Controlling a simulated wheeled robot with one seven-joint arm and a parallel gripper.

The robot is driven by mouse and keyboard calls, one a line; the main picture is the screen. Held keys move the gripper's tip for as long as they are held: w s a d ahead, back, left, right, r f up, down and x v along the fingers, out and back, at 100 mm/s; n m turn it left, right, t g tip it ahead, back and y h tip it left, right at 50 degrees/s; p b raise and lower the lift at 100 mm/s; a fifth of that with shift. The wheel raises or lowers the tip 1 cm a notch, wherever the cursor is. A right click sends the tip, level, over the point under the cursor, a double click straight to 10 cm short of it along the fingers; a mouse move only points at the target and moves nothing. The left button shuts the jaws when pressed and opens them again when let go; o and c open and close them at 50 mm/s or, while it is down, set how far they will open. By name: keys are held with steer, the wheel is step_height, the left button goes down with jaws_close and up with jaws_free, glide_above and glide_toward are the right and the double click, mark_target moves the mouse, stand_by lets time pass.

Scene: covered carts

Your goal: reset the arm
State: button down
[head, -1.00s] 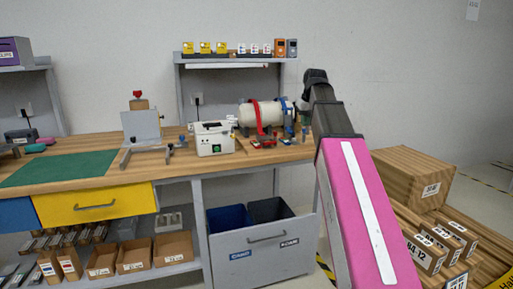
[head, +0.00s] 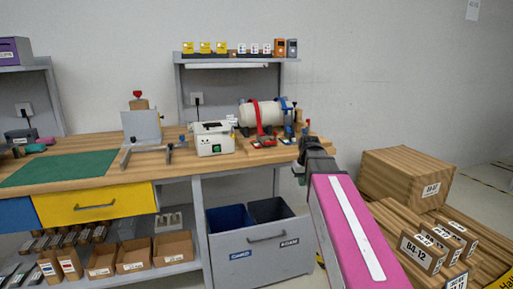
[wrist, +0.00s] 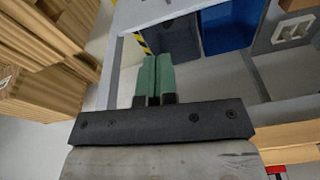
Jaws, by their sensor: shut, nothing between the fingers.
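My gripper (wrist: 154,78) shows in the wrist view with its two green fingers side by side and touching, with nothing between them. In the head view my gripper (head: 299,172) hangs at the end of my pink arm, in front of the right end of the workbench. It appears near the bench's front right corner. Whether it touches the bench cannot be told.
The wooden workbench (head: 170,158) carries a white machine (head: 213,138) and a white cylinder with a red strap (head: 261,113). Below is a grey drawer (head: 262,262) with blue and dark bins. Wooden crates (head: 405,175) stand at the right. The green mat (head: 62,168) is bare.

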steer(key=s+f+m+g, duration=0.1)
steer(key=s+f, duration=0.6)
steer(key=f, duration=0.5)
steer(key=s+f+g, duration=0.1)
steer(key=s+f, duration=0.7)
steer(key=f, duration=0.4)
steer(key=shift+s+m+h, duration=0.3)
steer(key=shift+m, duration=0.1)
steer(key=shift+a, duration=0.1)
